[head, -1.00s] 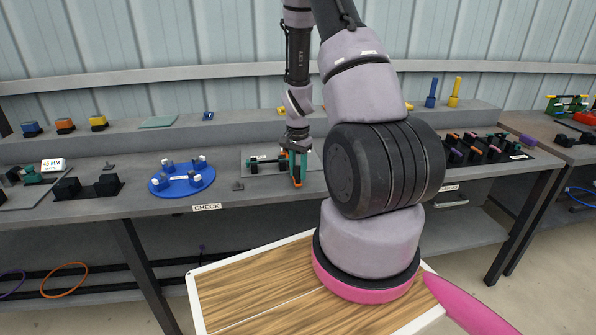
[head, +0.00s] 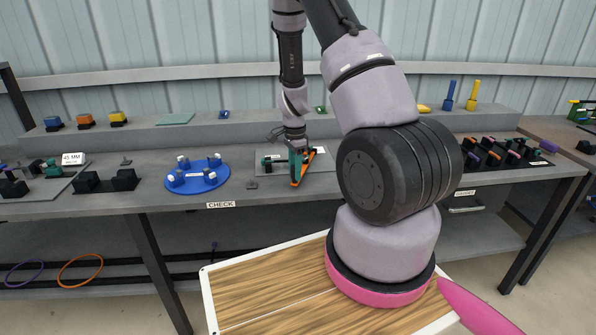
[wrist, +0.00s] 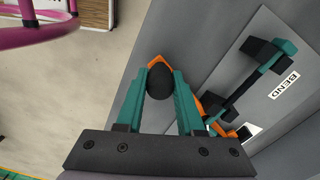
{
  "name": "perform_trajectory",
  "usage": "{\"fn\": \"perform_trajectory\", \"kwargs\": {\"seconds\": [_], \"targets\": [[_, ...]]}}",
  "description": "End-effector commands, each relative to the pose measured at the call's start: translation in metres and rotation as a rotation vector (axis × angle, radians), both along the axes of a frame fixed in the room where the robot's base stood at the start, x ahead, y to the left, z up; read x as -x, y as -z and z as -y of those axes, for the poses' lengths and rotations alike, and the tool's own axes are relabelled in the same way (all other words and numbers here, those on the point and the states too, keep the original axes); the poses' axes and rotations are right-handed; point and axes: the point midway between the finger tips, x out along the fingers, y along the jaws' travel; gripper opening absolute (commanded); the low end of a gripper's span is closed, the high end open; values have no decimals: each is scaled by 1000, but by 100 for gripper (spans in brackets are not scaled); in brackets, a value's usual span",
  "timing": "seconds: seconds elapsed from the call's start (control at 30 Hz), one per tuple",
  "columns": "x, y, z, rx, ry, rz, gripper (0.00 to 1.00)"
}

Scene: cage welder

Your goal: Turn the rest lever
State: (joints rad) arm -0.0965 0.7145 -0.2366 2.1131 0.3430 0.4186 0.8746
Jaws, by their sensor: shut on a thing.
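The rest lever is an orange arm (head: 297,181) with a black knob (wrist: 161,84) at its end. It slants on the bench fixture plate in the head view, with its end near the plate's front edge. My gripper (head: 298,162) reaches down onto it. In the wrist view the two teal fingers of my gripper (wrist: 163,78) are closed on the black knob, one on each side. An orange tip shows just beyond the knob. The lever's middle is partly hidden by the right finger, and more orange shows right of it.
The grey plate (wrist: 233,77) labelled BEND carries a teal bar (wrist: 258,80) with black blocks, close right of my fingers. On the bench, a blue disc (head: 185,187) with white-topped posts stands to the left. A black rack (head: 482,163) with several coloured pieces stands to the right.

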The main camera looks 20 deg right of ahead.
Motion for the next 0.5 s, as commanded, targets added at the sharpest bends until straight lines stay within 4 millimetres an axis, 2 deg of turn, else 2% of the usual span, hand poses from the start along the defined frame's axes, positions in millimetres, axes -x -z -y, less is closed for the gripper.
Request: {"fn": "perform_trajectory", "kwargs": {"seconds": [0.07, 0.1, 0.17, 0.5], "targets": [[-1, -1, 0, 0, -2, 3, 0], [-1, -1, 0, 0, -2, 3, 44], [-1, -1, 0, 0, -3, 3, 67], [0, -2, 0, 0, -3, 2, 67]]}}
